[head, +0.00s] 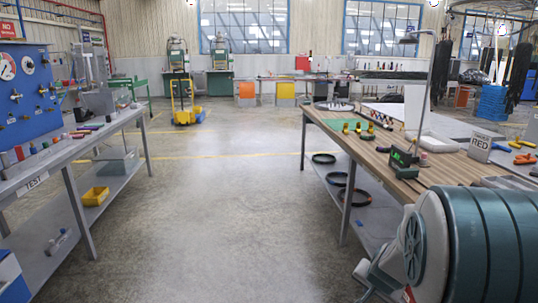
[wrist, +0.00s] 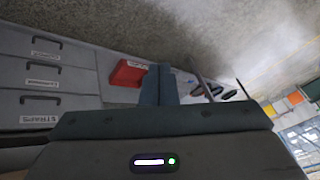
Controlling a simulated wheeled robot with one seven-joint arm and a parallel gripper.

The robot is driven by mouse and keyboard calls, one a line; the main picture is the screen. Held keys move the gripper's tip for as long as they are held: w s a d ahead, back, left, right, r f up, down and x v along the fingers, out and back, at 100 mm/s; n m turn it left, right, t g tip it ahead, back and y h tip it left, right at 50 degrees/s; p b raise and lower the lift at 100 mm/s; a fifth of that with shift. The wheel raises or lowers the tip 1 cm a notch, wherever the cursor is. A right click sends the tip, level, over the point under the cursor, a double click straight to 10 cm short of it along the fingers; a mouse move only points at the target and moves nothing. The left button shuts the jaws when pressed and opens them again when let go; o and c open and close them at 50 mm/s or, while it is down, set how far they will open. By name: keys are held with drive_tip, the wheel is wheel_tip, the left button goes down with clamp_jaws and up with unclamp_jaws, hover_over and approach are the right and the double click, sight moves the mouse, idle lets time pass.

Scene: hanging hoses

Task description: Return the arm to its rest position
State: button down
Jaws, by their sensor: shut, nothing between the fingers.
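My gripper (wrist: 158,72) shows in the wrist view as two dark blue-grey fingers pressed together, with nothing between them. It is in free air, pointing toward a red bin (wrist: 128,73) and the floor beyond. The fingers cover part of what lies behind them. In the head view a large teal and white part of my arm fills the lower right corner, in front of the right workbench (head: 375,152). My gripper itself is not visible in the head view.
A left bench (head: 62,150) holds a blue gauge panel (head: 25,90). Black rings (head: 337,179) lie on the right bench's lower shelf. A yellow trolley (head: 181,103) stands farther back. The aisle floor (head: 225,190) is clear. Grey labelled drawers (wrist: 45,70) are at left in the wrist view.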

drive_tip(key=s+a+r+n+g+y+p, duration=0.1)
drive_tip(key=s+a+r+n+p, duration=0.3)
drive_tip(key=r, duration=0.5)
drive_tip(key=s+a+r+n+y+p, duration=0.1)
drive_tip(key=s+a+r+p, duration=0.3)
drive_tip(key=s+a+r, duration=0.3)
drive_tip(key=s+a+r+n+g+p, duration=0.1)
drive_tip(key=s+r+n+g+p, duration=0.1)
drive_tip(key=s+r+p, duration=0.4)
wheel_tip(320, 180, up, 3)
drive_tip(key=s+n, duration=0.1)
drive_tip(key=s, duration=0.2)
drive_tip(key=shift+a+n+h, duration=0.15)
drive_tip(key=shift+n+h, duration=0.25)
